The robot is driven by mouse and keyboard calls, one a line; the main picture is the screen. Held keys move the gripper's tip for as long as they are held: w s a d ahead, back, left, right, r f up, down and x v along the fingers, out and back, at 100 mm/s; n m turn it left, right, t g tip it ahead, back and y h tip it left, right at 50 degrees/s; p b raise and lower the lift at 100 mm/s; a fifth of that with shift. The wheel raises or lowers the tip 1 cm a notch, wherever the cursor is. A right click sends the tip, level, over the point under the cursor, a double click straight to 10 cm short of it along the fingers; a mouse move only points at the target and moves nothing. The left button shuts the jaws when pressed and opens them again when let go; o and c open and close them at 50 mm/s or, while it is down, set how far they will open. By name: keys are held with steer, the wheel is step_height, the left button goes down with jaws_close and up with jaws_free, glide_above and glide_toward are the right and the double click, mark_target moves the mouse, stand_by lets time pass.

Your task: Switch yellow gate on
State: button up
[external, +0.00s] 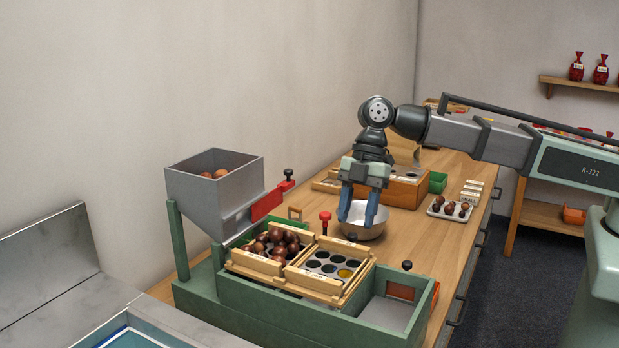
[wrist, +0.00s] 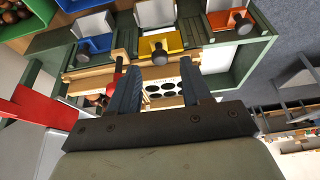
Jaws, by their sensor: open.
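The yellow gate (wrist: 168,37) is a small plate with a dark round knob (wrist: 160,52) in the wrist view. It sits between a blue gate (wrist: 97,46) at left and an orange gate (wrist: 228,20) at right. In the external view I cannot make out the yellow gate. My gripper (wrist: 161,72) is open and empty, its two blue fingers apart, with the yellow gate beyond the fingertips in the picture. In the external view my gripper (external: 358,210) hangs fingers down by the metal bowl (external: 366,229), behind the green sorting machine (external: 260,318).
A grey hopper (external: 215,190) with chestnuts stands at left, with a red gate (external: 267,205) beside it. Wooden frames hold chestnuts and a tray with holes (external: 328,269). A red knob (external: 325,217) stands up near my fingers. Free wood counter (external: 432,240) lies to the right.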

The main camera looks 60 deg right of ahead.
steer(key=v, duration=1.1)
steer(key=shift+r, duration=0.2)
steer(key=shift+d, duration=0.15)
